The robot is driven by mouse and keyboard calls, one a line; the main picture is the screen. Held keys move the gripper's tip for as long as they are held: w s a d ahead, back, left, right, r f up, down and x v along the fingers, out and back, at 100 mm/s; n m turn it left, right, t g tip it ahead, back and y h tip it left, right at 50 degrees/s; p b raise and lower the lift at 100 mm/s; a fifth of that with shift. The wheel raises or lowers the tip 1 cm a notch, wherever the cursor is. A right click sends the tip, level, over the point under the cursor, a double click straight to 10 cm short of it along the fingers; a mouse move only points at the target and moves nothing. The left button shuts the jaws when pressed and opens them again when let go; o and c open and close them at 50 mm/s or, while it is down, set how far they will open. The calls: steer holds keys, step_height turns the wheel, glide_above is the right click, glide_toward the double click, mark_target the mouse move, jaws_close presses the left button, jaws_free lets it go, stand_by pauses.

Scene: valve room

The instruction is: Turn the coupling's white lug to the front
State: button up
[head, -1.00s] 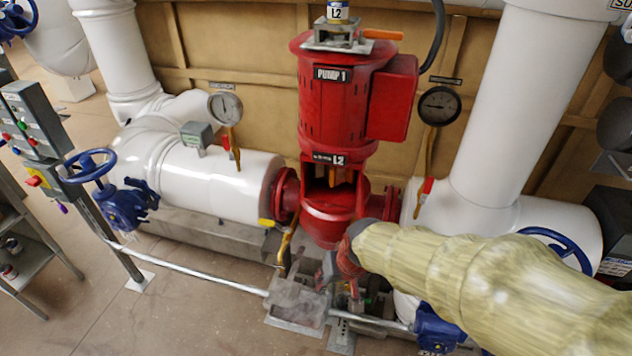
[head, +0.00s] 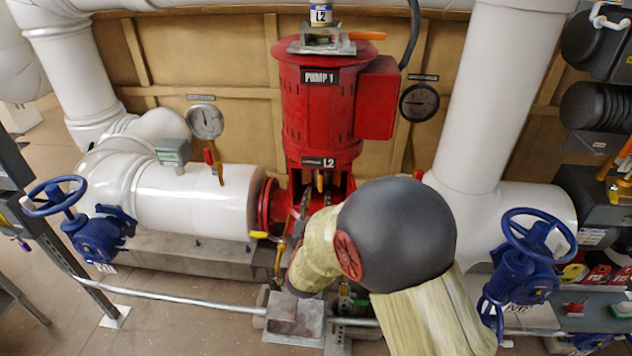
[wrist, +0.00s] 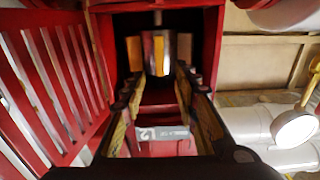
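The coupling (wrist: 158,52) shows in the wrist view inside the red pump's opening, as a shiny metal cylinder with orange-yellow strips. In the head view only a small yellowish part of it (head: 320,181) shows under the L2 label. I cannot clearly pick out the white lug. My gripper (wrist: 157,84) is open, with one finger on each side of the view and the coupling ahead between them. No contact is visible. In the head view my gripper (head: 308,203) is at the pump's opening, partly hidden by my arm.
The red pump housing (head: 318,110) frames the opening closely. A gauge (head: 205,121) and yellow-handled valve (head: 259,234) stand left of it. White pipes (head: 200,200) and blue handwheels (head: 540,235) flank the pump. A grey box (head: 295,312) sits low in front.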

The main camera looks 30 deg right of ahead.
mark_target(320, 179)
steer(key=x, duration=0.2)
steer(key=b+x, duration=0.1)
steer(key=x, duration=0.4)
steer(key=shift+w+d+r+b, duration=0.25)
steer(key=shift+w+r+b, duration=0.05)
steer(key=shift+w, duration=0.05)
steer(key=shift+c, duration=1.2)
jaws_close()
